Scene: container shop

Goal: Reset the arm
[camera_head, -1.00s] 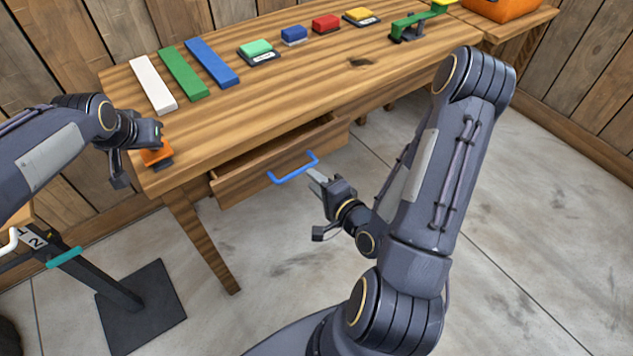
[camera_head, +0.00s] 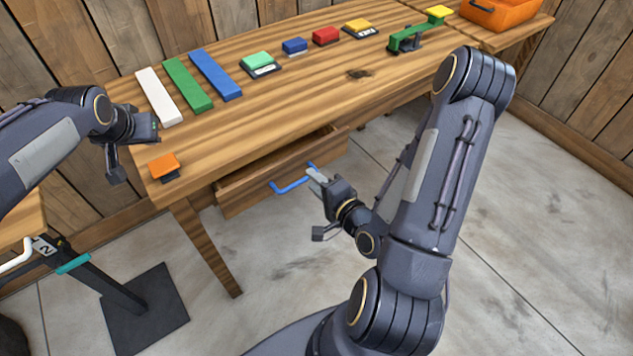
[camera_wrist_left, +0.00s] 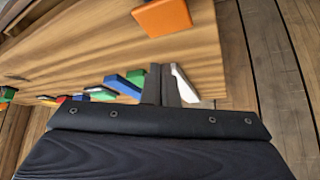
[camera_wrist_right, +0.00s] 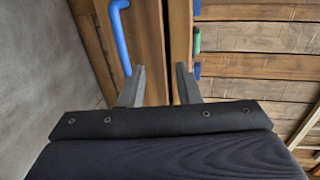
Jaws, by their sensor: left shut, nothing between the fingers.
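My right gripper (camera_head: 316,174) is open and empty, in front of the partly open drawer (camera_head: 255,185) of the wooden table. The drawer's blue handle (camera_head: 291,186) overlaps its fingertips in the head view. In the right wrist view, the handle (camera_wrist_right: 120,38) lies just beyond the left finger; I cannot tell if they touch. My left gripper (camera_wrist_left: 160,84) is shut and empty over the table's left end. In the head view its fingers are mostly hidden by its own body. An orange block (camera_head: 164,165) sits at the table's near left corner, next to the left gripper.
White (camera_head: 158,97), green (camera_head: 187,86) and blue (camera_head: 215,75) bars lie on the table (camera_head: 300,88). Several small coloured blocks sit along its back. A green lever device (camera_head: 408,38) and an orange bin (camera_head: 497,12) are at right. A black-based stand (camera_head: 147,308) is at lower left.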

